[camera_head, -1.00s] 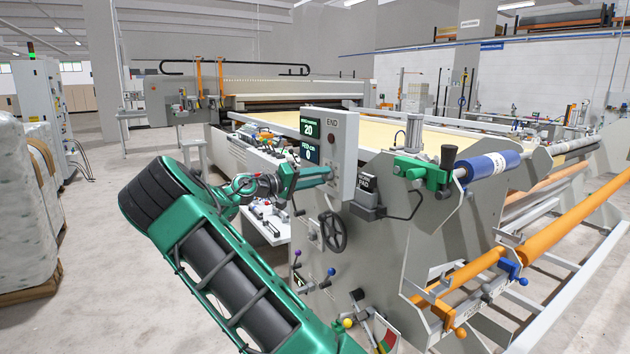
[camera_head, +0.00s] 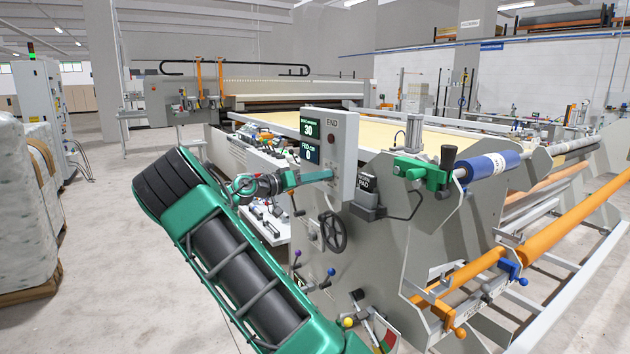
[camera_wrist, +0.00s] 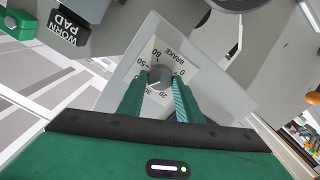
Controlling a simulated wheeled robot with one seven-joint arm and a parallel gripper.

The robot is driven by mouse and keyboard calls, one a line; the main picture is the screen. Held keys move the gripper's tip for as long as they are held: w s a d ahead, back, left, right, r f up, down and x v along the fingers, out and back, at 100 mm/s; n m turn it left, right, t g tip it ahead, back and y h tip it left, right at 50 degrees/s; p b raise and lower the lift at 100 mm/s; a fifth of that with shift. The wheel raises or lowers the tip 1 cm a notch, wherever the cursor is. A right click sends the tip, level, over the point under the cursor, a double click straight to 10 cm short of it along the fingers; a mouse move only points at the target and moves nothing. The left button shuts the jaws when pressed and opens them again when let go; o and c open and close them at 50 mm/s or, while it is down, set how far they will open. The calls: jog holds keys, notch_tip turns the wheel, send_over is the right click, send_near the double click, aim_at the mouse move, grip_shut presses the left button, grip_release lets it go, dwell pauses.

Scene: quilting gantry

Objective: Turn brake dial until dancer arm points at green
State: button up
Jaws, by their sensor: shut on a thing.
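The brake dial (camera_wrist: 160,75) is a dark round knob on a pale plate (camera_wrist: 190,60) marked BRAKE, with numbers from 0 to 60. My gripper (camera_wrist: 160,84) is shut on the dial, one green finger on each side. A pale mark on the knob points to the lower left, apparently near 30. The screen (camera_head: 310,128) reads 30 above a 0. Low on the frame is a small coloured scale (camera_head: 387,341) with red showing; where the dancer arm points is too small to tell.
A black handwheel (camera_head: 333,232) and several ball-topped levers, including a blue one (camera_head: 331,271), stick out below my arm. A WORN PAD box (camera_head: 366,188) sits right of the END box. Wrapped goods (camera_head: 28,200) stand left; open floor lies between.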

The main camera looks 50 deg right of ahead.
jog(key=shift+w+a+f+m, duration=0.1)
jog(key=shift+w+f+m, duration=0.05)
jog(key=shift+f+m, duration=0.2)
jog(key=o, duration=1)
jog(key=shift+o, duration=0.2)
jog(key=shift+r, duration=0.15)
jog(key=v, duration=1)
jog(key=shift+a, duration=0.35)
